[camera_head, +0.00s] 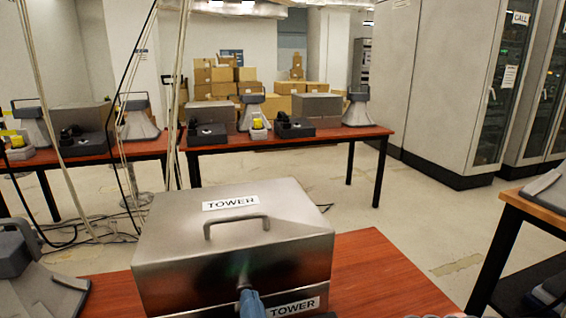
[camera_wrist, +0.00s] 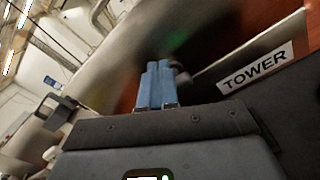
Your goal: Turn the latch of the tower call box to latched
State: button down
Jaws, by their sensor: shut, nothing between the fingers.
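The tower call box (camera_head: 180,255) is a brushed metal box with a sloped lid, a handle (camera_head: 237,220) on the lid and TOWER labels on its lid and front. It stands on a red-brown table. A small dark knob-like part, seemingly the latch (camera_wrist: 182,74), shows just beyond my fingers in the wrist view. My gripper (camera_wrist: 157,68) has blue fingers, shut together and empty, close beside this part. In the head view my gripper (camera_head: 248,294) is at the lower front of the box. Whether the fingers touch the latch, and its exact turn, I cannot tell.
The red-brown table (camera_head: 375,270) is bare right of the box. A grey horn-shaped unit (camera_head: 40,290) stands at the left. Cables (camera_head: 120,150) hang at the left. A long table (camera_head: 275,141) with more phones is behind, and another table (camera_head: 540,205) is at the right.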

jog(key=shift+r, duration=0.1)
dwell(0.3)
jog(key=shift+r+p, duration=0.35)
jog(key=shift+p, duration=0.3)
jog(key=shift+p+v, duration=0.6)
jog(key=shift+v, duration=2.4)
jog(key=shift+a+f, duration=0.1)
jog(key=shift+a, duration=0.05)
